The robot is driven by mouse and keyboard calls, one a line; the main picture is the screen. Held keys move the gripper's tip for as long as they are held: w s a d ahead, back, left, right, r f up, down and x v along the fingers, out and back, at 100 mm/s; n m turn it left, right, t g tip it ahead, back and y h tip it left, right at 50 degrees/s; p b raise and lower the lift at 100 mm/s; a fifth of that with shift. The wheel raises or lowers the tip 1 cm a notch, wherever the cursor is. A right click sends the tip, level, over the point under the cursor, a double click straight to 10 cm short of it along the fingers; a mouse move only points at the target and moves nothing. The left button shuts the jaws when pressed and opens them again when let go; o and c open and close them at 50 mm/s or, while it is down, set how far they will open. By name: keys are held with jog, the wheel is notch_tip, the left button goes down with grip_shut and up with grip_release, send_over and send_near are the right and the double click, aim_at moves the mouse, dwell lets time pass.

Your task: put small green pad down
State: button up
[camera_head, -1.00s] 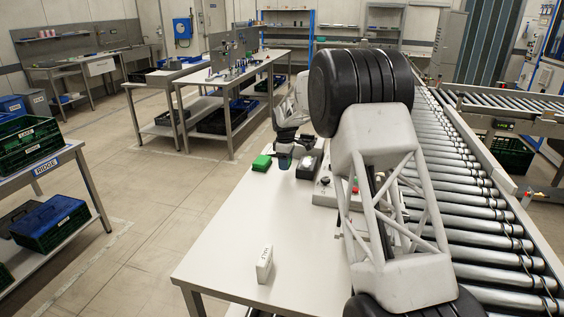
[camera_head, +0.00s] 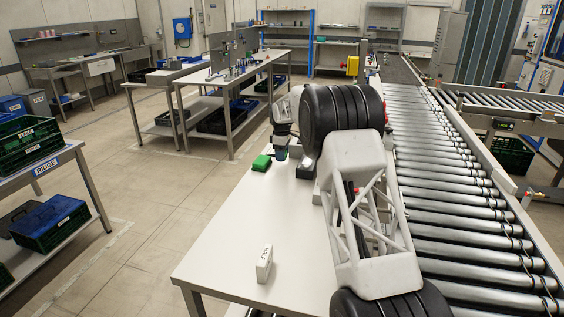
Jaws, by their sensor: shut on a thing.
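My gripper (camera_head: 281,143) is over the left edge of the white table, partly hidden by my arm. It is shut on a small dark blue-green thing (camera_head: 281,154), taken to be the small green pad; its outline is hard to make out. I cannot tell whether the held thing touches the table.
The white table (camera_head: 225,240) has free room in front. A white labelled block (camera_head: 264,264) stands near its front. A roller conveyor (camera_head: 450,210) runs along the right.

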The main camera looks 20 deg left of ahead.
aim_at(282, 166)
jog(key=shift+f, duration=0.1)
dwell(0.3)
jog(key=shift+f, duration=1.65)
jog(key=shift+f, duration=0.15)
jog(key=o, duration=1)
jog(key=shift+c, duration=0.2)
notch_tip(282, 166, up, 12)
jog(key=shift+w+a+r, duration=0.1)
jog(key=shift+w+r, duration=0.05)
